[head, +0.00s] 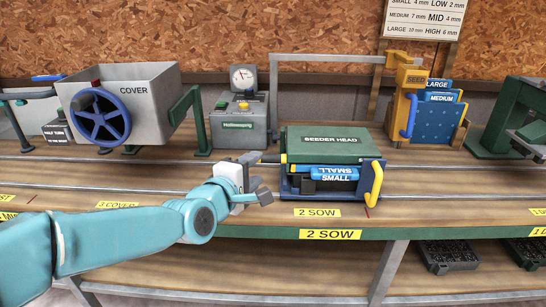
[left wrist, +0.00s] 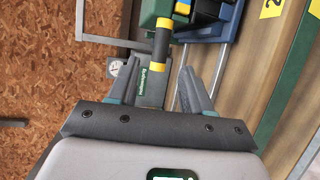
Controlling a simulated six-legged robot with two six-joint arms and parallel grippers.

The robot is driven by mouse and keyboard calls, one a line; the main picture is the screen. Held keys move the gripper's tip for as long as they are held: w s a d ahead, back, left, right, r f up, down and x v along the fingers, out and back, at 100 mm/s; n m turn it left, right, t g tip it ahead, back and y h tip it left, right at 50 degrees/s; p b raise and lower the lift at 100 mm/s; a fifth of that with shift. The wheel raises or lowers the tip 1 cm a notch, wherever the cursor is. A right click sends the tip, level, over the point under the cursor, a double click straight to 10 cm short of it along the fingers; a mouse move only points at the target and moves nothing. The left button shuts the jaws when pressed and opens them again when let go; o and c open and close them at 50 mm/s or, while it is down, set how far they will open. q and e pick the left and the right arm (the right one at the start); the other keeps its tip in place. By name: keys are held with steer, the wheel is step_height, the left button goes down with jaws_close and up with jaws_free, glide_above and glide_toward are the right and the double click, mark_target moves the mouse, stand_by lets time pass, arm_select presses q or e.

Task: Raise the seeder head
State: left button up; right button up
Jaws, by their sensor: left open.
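The seeder head (head: 331,140) is a green-topped box labelled SEEDER HEAD above a dark blue base on the bench. My left gripper (head: 261,178) is at the left side of the seeder head, open and empty. My right gripper is not in view.
A grey box with a dial (head: 239,123) stands behind my gripper. The COVER hopper (head: 147,84) with a blue wheel is at the left. A seed plate rack (head: 437,119) stands back right. Metal rails run along the bench; its front right is clear.

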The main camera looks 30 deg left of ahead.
arm_select(q)
steer(key=x, duration=0.9)
steer(key=shift+w+p, duration=0.3)
steer(key=shift+w, duration=0.1)
steer(key=shift+d, duration=0.1)
jaws_close()
